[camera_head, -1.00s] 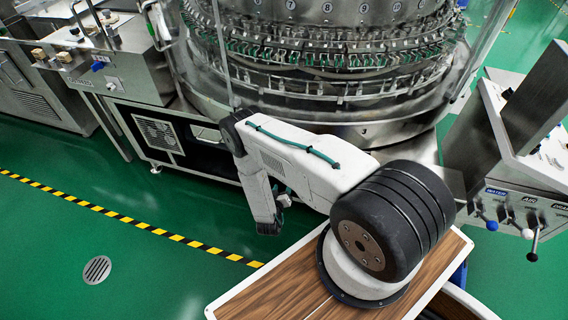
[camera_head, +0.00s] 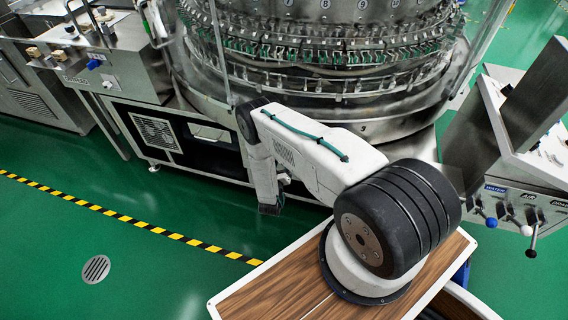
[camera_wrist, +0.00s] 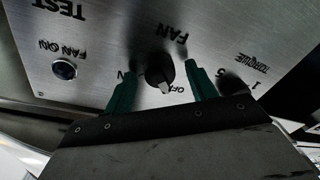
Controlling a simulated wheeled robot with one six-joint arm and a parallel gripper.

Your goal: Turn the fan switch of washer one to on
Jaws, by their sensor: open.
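The fan switch (camera_wrist: 158,74) is a dark round knob with a light pointer on a metal panel in the wrist view. The lettering appears upside down, with FAN beyond the knob and OFF close to its pointer. My gripper (camera_wrist: 160,67) is open, with one green finger on each side of the knob in the picture. Small gaps show between the fingers and the knob; I cannot tell whether the fingertips reach its depth. In the head view my gripper (camera_head: 271,206) hangs low in front of the washer (camera_head: 330,120). The switch cannot be made out there.
A FAN ON button or lamp (camera_wrist: 64,69) sits left of the switch, and a torque knob (camera_wrist: 231,84) sits right. In the head view a valve panel (camera_head: 525,200) with levers stands at the right. Green floor (camera_head: 160,265) is open at the lower left.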

